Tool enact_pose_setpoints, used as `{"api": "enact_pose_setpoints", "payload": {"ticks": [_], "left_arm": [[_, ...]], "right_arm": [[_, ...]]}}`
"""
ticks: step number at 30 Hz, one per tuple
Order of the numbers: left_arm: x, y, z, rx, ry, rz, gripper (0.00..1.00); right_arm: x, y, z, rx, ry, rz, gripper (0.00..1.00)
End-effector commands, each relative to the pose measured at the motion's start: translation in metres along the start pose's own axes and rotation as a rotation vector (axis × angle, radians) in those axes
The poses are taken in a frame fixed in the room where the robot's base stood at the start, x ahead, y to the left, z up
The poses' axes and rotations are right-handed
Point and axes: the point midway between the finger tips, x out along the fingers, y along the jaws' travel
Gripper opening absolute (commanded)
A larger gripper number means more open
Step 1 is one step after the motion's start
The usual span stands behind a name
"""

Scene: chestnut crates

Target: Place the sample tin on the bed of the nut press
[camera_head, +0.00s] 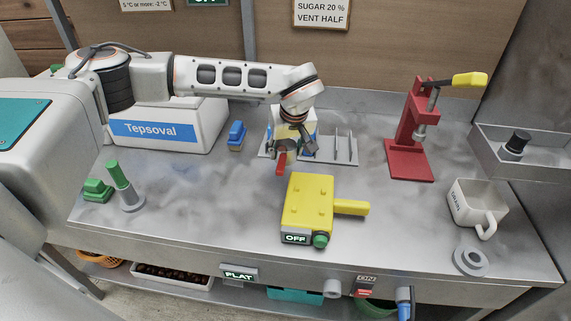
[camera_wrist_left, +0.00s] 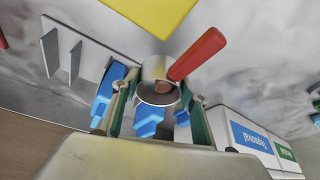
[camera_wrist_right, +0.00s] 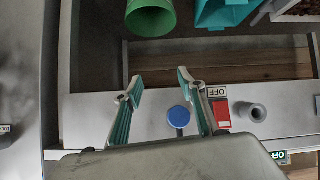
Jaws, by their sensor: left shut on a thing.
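The sample tin (camera_wrist_left: 158,84), a small metal cup with a red handle, is between the fingers of my left gripper (camera_wrist_left: 155,105). In the head view its red handle (camera_head: 281,163) points down below my left gripper (camera_head: 294,146), which is shut on it above the bench. The nut press (camera_head: 412,130) is red with a yellow lever and stands at the right. Its flat red bed (camera_head: 409,173) is empty, with the ram above it. My right gripper (camera_wrist_right: 158,98) is open and empty in the right wrist view, over the bench front.
A yellow box (camera_head: 308,204) with a side handle and an OFF display lies at the centre front. A grey rack (camera_head: 340,150) with upright fins stands behind it. A white mug (camera_head: 474,207) and a grey ring (camera_head: 471,260) are at the right. Bench between rack and press is clear.

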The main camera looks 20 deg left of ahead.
Motion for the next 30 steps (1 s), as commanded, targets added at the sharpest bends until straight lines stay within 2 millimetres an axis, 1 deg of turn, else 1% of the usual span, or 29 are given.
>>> {"api": "enact_pose_setpoints", "payload": {"ticks": [1,3,10,16,28,29,30], "left_arm": [[0.007,0.000,0.003,0.000,-0.001,0.000,0.20],[0.014,0.001,0.005,-0.001,0.000,0.002,0.20],[0.027,0.000,0.011,-0.001,0.001,0.001,0.20],[0.052,0.000,0.021,0.000,0.000,0.001,0.20],[0.057,0.001,0.023,-0.001,0.002,0.001,0.20],[0.056,0.000,0.023,-0.001,0.001,0.001,0.51],[0.056,0.000,0.023,-0.001,0.001,0.001,0.60]], "right_arm": [[0.000,0.000,0.000,0.000,0.000,0.000,0.40],[0.000,0.000,0.000,0.000,0.000,0.000,0.40],[0.000,0.000,0.000,0.000,0.000,0.000,0.40],[-0.001,0.000,0.000,0.000,-0.001,0.000,0.40],[0.000,-0.001,0.001,0.001,-0.002,-0.001,0.40],[0.000,-0.001,0.001,0.001,-0.002,-0.001,0.40],[0.000,-0.001,0.001,0.001,-0.002,-0.001,0.40]]}}
